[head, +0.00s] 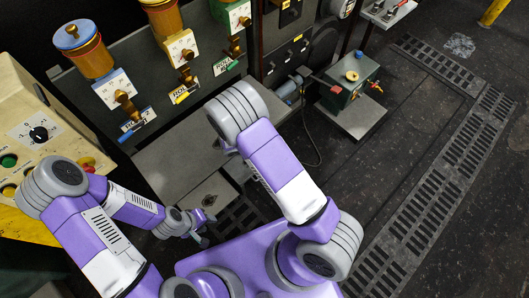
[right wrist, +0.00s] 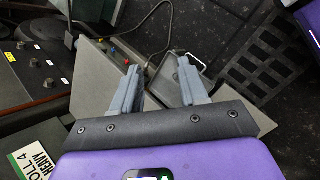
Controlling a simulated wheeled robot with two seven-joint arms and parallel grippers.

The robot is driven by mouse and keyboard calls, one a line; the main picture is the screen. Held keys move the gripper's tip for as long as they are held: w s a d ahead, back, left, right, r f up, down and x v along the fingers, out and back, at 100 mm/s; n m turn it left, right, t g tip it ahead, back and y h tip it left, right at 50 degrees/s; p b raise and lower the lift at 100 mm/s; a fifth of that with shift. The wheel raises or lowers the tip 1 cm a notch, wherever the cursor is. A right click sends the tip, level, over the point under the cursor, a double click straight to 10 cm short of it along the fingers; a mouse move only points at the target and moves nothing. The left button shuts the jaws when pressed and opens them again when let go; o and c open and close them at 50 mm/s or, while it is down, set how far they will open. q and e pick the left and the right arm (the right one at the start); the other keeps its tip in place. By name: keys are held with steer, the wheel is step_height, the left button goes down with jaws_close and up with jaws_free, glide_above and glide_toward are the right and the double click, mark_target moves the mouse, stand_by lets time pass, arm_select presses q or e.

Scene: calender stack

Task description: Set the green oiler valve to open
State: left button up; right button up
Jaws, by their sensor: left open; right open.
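The green oiler valve (head: 236,46) is a brass fitting at the top of the head view, below a white card with green edging. A green piece shows at its lower left, beside a small label plate; I cannot tell its exact setting. My left gripper (head: 203,229) is open and empty, low in the middle, well below the valves. My right gripper (right wrist: 156,86) is open with nothing between its fingers in the right wrist view; my arm hides it in the head view. The valve does not show clearly in the right wrist view.
Yellow (head: 187,76) and blue (head: 126,104) oiler valves stand left of the green one. A beige control box (head: 40,140) is at far left. A green box (head: 352,80) on a stand is at right. A "ROLL 4 HEAVY" plate (right wrist: 43,150) lies near my right gripper.

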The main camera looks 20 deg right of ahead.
steer(key=shift+s+f, duration=0.4)
steer(key=shift+s, duration=0.15)
steer(key=shift+c, duration=0.3)
